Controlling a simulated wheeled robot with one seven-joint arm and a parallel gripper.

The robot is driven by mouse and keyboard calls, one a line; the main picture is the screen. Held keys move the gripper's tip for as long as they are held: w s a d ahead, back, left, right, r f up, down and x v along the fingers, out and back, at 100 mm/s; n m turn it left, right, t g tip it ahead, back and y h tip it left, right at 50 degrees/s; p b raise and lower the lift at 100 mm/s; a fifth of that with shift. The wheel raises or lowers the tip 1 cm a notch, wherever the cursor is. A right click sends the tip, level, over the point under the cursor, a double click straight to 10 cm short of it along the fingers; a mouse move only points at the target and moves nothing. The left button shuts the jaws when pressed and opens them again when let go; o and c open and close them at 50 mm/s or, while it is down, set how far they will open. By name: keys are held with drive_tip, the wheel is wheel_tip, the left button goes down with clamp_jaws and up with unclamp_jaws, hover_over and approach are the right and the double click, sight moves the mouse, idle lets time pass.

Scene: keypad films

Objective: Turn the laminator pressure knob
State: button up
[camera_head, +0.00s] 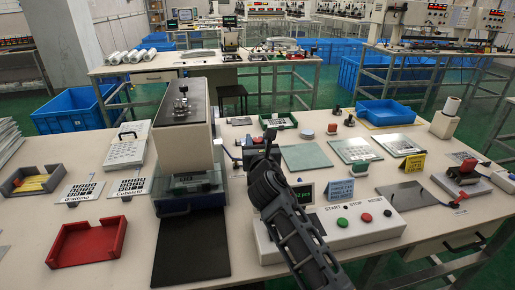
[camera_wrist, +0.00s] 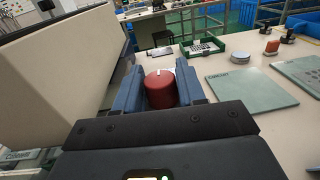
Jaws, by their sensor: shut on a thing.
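The laminator (camera_head: 183,145) is a tall beige machine with a dark top, left of centre in the head view. Its beige side fills the left of the wrist view (camera_wrist: 60,60). The pressure knob (camera_wrist: 160,90) is a red cylinder with a small white mark on top, seen between the blue fingers in the wrist view. My gripper (camera_wrist: 160,76) is shut on the knob, one finger on each side. In the head view my dark arm reaches up from the bottom to the laminator's right side, and I cannot make out the knob there.
A control box (camera_head: 345,222) with green and red buttons stands beside my arm. A black mat (camera_head: 190,255) lies before the laminator, with a red tray (camera_head: 87,240) to its left. A green tray (camera_wrist: 205,46) and a pale green plate (camera_wrist: 250,88) lie beyond the knob.

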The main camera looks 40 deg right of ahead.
drive_tip(key=shift+a+f+m+g+h+b, duration=0.1)
drive_tip(key=shift+f+m+g+h+b, duration=0.05)
drive_tip(key=shift+m+g+h+b, duration=0.9)
drive_tip(key=m+g+h, duration=0.2)
drive_tip(key=g, duration=0.1)
drive_tip(key=shift+m+g+h, duration=0.55)
drive_tip(key=shift+m+g, duration=0.3)
drive_tip(key=shift+g, duration=0.2)
drive_tip(key=o, duration=0.9)
drive_tip(key=shift+o, duration=0.2)
drive_tip(key=v, duration=0.7)
drive_tip(key=shift+a+b, duration=0.3)
drive_tip(key=shift+a, duration=0.05)
